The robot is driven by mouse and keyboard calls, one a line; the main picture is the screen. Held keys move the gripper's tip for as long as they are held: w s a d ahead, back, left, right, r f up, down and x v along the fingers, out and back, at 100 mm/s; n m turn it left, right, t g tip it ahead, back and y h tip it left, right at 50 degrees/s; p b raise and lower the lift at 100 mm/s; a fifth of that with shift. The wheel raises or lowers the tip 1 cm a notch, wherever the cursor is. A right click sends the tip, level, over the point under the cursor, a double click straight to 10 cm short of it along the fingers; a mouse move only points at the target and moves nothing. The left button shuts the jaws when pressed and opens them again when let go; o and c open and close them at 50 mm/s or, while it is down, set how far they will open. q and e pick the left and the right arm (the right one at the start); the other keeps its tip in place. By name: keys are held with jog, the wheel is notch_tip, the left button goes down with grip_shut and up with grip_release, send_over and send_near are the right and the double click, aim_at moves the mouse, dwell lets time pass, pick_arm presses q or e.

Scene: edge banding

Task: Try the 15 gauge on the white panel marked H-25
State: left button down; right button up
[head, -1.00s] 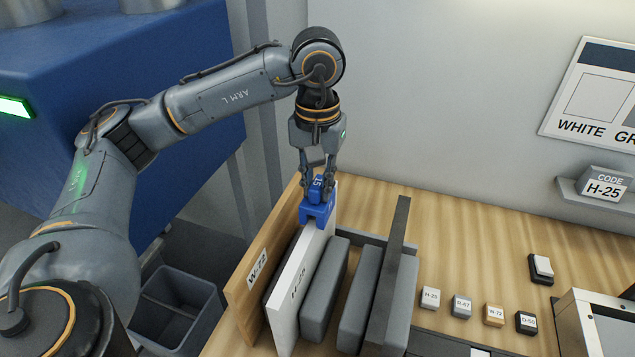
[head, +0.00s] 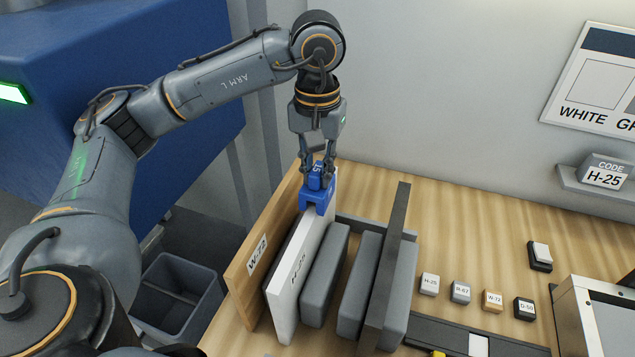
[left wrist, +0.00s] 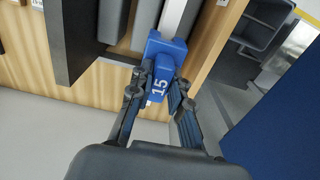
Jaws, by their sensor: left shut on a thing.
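The white panel (head: 303,268) marked H-25 stands on edge in the rack on the bench, between a wooden panel and grey blocks. The blue 15 gauge (head: 318,199) sits at the top far end of the white panel, its slot straddling the edge. My left gripper (head: 318,178) is shut on the gauge's upper part, pointing down. In the left wrist view the gauge (left wrist: 164,62) shows its number 15 between the fingers, with the white panel edge (left wrist: 174,18) running into it. How deep the panel sits in the slot is hidden. My right gripper is not in view.
The wooden panel W-72 (head: 252,262) stands close on the left, and a grey block (head: 325,272) close on the right. A dark upright plate (head: 388,270) is further right. Small sample blocks (head: 461,292) lie on the bench. A grey bin (head: 178,296) stands below at left.

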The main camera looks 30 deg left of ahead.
pick_arm(q)
jog(key=shift+r+p, duration=1.8)
jog(key=shift+r, duration=1.7)
